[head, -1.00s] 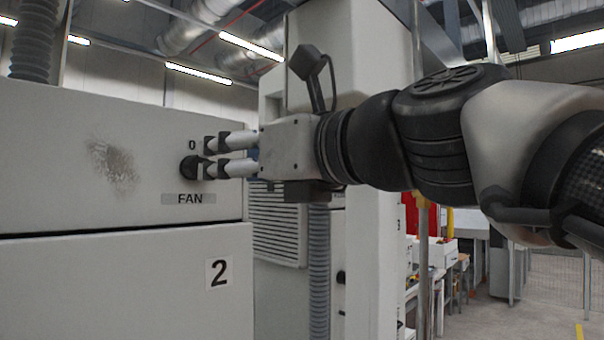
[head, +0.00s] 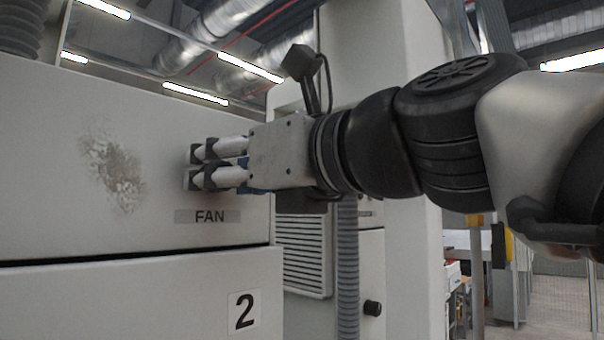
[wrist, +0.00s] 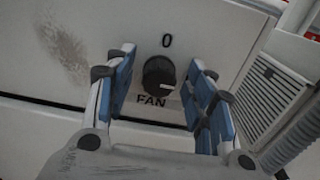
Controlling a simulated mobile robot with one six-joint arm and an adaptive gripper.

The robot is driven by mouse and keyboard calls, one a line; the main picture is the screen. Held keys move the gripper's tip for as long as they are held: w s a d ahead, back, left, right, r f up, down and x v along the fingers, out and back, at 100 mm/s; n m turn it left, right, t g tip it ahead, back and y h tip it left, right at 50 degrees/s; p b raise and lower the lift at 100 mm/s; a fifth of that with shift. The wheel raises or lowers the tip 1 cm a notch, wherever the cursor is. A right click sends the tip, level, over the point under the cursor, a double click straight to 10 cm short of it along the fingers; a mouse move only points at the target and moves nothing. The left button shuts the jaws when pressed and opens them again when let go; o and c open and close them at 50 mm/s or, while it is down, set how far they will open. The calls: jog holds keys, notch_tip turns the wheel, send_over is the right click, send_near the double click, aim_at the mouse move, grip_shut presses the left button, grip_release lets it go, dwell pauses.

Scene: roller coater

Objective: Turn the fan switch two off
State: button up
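The fan switch is a round black knob (wrist: 159,76) on the light grey panel, with a "0" above it and a "FAN" label (head: 208,216) below. In the wrist view a white mark on the knob points to the lower right, away from the "0". My gripper (wrist: 158,85) is open, with one blue-padded finger on each side of the knob and a visible gap to both. In the head view my gripper (head: 200,165) reaches the panel from the right, and its fingers hide the knob.
A "2" label (head: 244,311) is on the lower cabinet front. A worn patch (head: 112,170) marks the panel left of the knob. A vent grille (head: 303,255) and a grey corrugated hose (head: 347,270) are right of the panel. Floor shows at the far right.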

jog(key=c, duration=1.1)
jog(key=shift+o, duration=0.2)
jog(key=shift+n, duration=0.3)
jog(key=shift+s+a+f+n+b, duration=0.1)
jog(key=shift+n+b, duration=1)
jog(key=shift+n, duration=3.2)
jog(key=shift+s+a+f+n+b, duration=0.1)
jog(key=shift+n+b, duration=0.95)
jog(key=shift+n, duration=3.25)
